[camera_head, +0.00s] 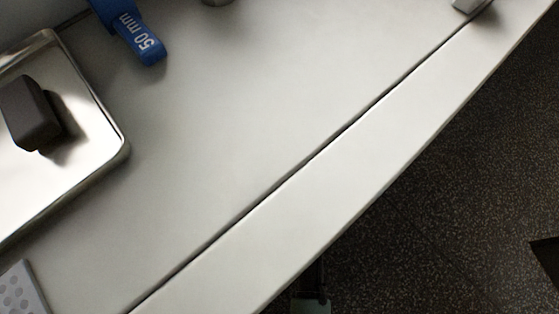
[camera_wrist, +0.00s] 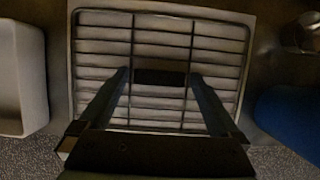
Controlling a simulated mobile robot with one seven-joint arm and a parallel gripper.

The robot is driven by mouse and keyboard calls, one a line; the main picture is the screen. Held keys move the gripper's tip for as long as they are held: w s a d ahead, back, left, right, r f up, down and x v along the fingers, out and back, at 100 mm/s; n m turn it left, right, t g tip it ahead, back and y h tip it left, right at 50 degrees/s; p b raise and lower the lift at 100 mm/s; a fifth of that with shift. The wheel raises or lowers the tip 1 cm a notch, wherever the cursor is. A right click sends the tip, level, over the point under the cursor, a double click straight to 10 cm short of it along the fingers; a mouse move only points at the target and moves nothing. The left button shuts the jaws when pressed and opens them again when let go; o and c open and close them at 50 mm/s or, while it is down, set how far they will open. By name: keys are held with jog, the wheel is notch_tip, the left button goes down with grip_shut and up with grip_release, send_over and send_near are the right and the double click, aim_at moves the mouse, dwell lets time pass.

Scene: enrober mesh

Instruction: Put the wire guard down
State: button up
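The wire guard (camera_wrist: 160,102) is a dark frame with several horizontal bars and two upright bars. It fills the middle of the wrist view, with a dark grip block (camera_wrist: 160,77) at its centre. My gripper (camera_wrist: 160,80) has one finger at each end of this block and looks shut on it. A pale surface shows behind the bars; the gap between it and the guard cannot be judged. Neither the guard nor my gripper shows in the head view.
The pale counter (camera_head: 250,120) has a wide clear middle and a dark seam along its front. A metal tray (camera_head: 90,130) holds a dark block (camera_head: 30,113). A perforated grey piece (camera_head: 22,290) is at lower left.

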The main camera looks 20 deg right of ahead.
jog(key=shift+r, duration=0.1)
jog(key=p+v, duration=0.6)
jog(key=v, duration=0.6)
jog(key=shift+p, duration=0.35)
